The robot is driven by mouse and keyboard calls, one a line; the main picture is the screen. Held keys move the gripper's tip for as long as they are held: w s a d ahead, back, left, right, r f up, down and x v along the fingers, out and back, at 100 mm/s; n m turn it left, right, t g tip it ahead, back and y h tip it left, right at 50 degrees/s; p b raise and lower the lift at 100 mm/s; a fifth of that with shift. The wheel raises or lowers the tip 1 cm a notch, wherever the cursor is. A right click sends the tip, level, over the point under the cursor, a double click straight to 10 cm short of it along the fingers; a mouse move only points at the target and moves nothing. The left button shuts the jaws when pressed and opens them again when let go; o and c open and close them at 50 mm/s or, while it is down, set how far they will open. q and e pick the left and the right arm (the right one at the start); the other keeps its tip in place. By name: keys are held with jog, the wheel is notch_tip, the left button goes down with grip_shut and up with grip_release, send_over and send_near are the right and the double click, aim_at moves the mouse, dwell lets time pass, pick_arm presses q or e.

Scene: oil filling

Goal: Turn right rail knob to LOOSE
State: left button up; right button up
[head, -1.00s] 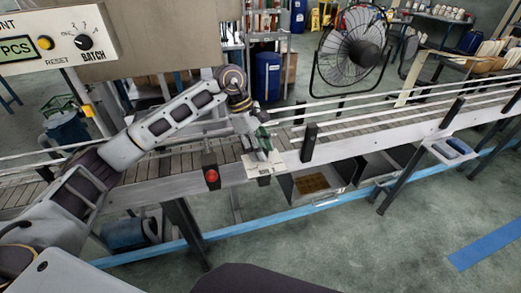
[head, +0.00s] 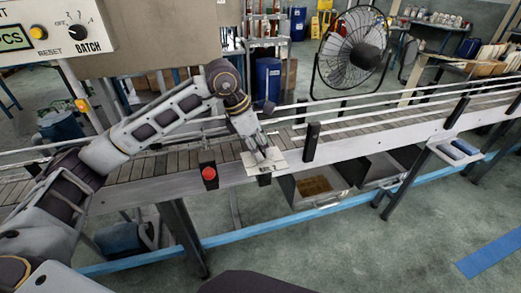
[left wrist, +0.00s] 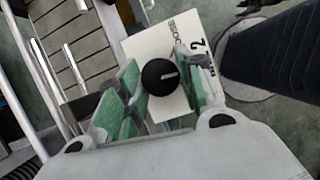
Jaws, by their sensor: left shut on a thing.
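The knob (left wrist: 160,77) is round and black with a short white pointer line. In the left wrist view it sits on a white plate (left wrist: 143,43) lettered LOOSE, with a large 2 at its right; the pointer line points toward the right side of the plate. In the head view the plate (head: 282,161) is on the front rail of the conveyor. My left gripper (head: 264,153) reaches down onto it, and its green-padded fingers are shut on the knob from both sides. The knob is hidden behind the fingers in the head view. My right gripper is not in view.
A red button (head: 209,174) on a dark box is on the rail left of the plate. A black post (head: 311,141) stands just right of it. The conveyor (head: 370,125) runs left to right. Open metal bins (head: 318,189) sit below. A control panel (head: 50,35) is at upper left.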

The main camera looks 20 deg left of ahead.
pick_arm(q)
jog(key=n+t+y+b, duration=0.1)
jog(key=n+b, duration=0.1)
jog(key=n, duration=0.2)
jog(key=shift+n, duration=0.3)
jog(key=n+t+y+b, duration=0.1)
jog(key=n+b, duration=0.1)
jog(key=n, duration=0.1)
jog(key=shift+s+d, duration=0.1)
jog(key=shift+d, duration=0.05)
jog(key=shift+n+y+b, duration=0.4)
jog(key=shift+n+y, duration=0.2)
jog(key=shift+n, duration=0.7)
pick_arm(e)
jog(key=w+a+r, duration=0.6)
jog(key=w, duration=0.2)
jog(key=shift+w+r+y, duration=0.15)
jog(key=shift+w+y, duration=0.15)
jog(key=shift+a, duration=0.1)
pick_arm(q)
jog(key=o, duration=1)
jog(key=shift+v, duration=6)
